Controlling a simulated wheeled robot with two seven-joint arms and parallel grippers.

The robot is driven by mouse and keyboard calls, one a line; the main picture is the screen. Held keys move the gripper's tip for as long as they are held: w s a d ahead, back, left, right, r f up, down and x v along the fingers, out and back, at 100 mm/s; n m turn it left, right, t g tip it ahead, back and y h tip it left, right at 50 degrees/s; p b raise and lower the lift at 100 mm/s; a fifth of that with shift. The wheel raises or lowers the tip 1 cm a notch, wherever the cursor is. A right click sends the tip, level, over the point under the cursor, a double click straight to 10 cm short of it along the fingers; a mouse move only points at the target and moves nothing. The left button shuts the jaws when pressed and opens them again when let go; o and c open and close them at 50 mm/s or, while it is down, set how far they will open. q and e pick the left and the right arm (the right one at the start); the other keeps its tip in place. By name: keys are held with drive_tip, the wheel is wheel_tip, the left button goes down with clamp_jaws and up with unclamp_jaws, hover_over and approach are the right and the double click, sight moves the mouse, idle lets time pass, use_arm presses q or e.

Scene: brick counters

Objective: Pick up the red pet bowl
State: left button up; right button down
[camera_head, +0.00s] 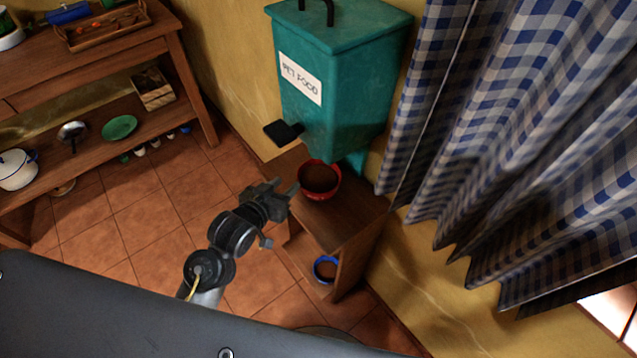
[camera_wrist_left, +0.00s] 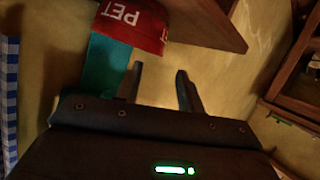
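The red pet bowl (camera_head: 320,194) stands upright on top of a small wooden stand, with brown food inside. In the left wrist view the bowl (camera_wrist_left: 140,24) shows at the top left, with the white letters "PET" on its red side. My left gripper (camera_head: 286,187) is just to the left of the bowl in the head view. In the left wrist view the gripper (camera_wrist_left: 160,69) has its two fingers apart, with nothing between them. The bowl lies beyond the fingertips, and I see no contact. My right gripper is in neither view.
A teal pet food dispenser (camera_head: 338,75) hangs above and behind the bowl. A blue bowl (camera_head: 325,269) sits low in the wooden stand (camera_head: 345,222). Checked curtains (camera_head: 520,130) hang at right. A wooden shelf (camera_head: 92,66) stands at left, with open tiled floor between.

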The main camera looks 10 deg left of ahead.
use_arm(q)
approach(307, 167)
drive_tip(key=x, duration=0.2)
drive_tip(key=shift+w+f, duration=0.15)
drive_tip(key=shift+w, duration=0.2)
drive_tip(key=shift+w+d+p, duration=0.1)
drive_tip(key=shift+w+p, duration=0.2)
drive_tip(key=shift+w, duration=0.1)
drive_tip(key=x, duration=0.4)
drive_tip(key=shift+w+d+f+p, duration=0.1)
drive_tip(key=shift+f+p, duration=0.1)
drive_tip(key=shift+p, duration=0.1)
clamp_jaws()
